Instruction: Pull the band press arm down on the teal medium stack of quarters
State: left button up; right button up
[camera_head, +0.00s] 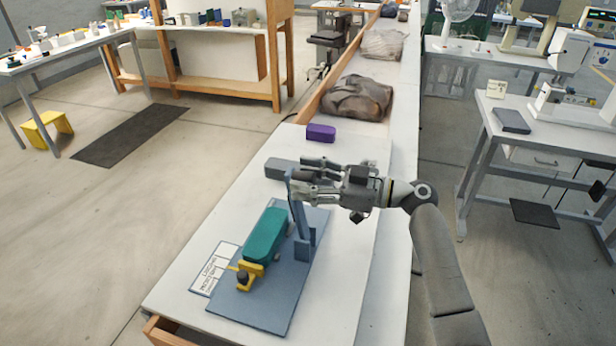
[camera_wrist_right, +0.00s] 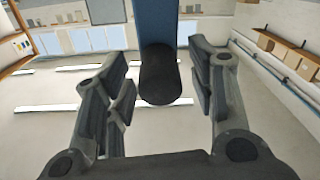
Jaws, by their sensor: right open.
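The band press has a blue-grey base plate (camera_head: 262,307) on the table and a blue press arm (camera_head: 300,215) standing up steeply from its bracket. The teal medium stack (camera_head: 265,234) lies on the plate, left of the bracket, behind a yellow clamp (camera_head: 249,271) with a dark knob. My right gripper (camera_head: 306,178) is at the top of the raised arm, partly hiding it. In the right wrist view the press arm (camera_wrist_right: 160,20) and its dark grip end (camera_wrist_right: 160,76) show between the open fingers, with gaps on both sides. My left gripper is not in view.
A printed card (camera_head: 214,268) lies left of the plate. Dark bags (camera_head: 357,97) sit in the long bin behind.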

jog(key=c, duration=0.6)
grip_shut()
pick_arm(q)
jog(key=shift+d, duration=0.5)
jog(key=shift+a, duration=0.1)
